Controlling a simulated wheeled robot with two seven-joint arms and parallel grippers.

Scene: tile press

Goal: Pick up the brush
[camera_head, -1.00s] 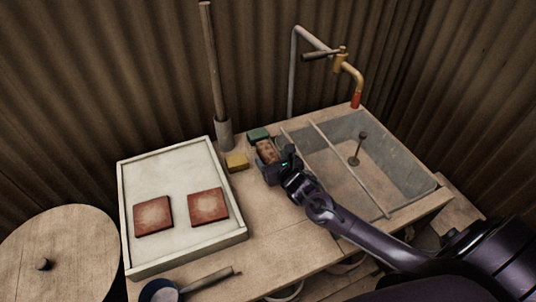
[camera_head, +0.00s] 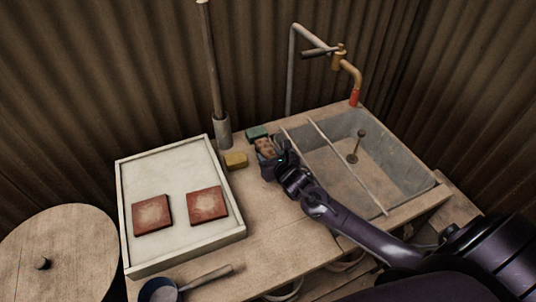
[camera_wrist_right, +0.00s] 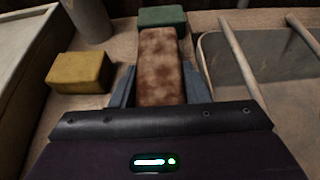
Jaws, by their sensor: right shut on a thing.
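The brush (camera_wrist_right: 160,65) is a brown, mottled block on the wooden counter, just left of the sink. In the head view the brush (camera_head: 264,146) is partly hidden by my right gripper (camera_head: 272,158). In the right wrist view my right gripper (camera_wrist_right: 160,88) has one finger on each side of the near part of the brush and is shut on it. The far end of the brush lies close to a green block (camera_wrist_right: 162,17). I cannot tell whether the brush is off the counter. My left gripper is not in view.
A yellow block (camera_head: 236,160) lies left of the brush, and the green block (camera_head: 257,132) is behind it. A white tray (camera_head: 122,215) with two red tiles is at left. The sink (camera_head: 405,165) with rods across it is at right. A ladle-like tool (camera_head: 205,278) lies in front.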

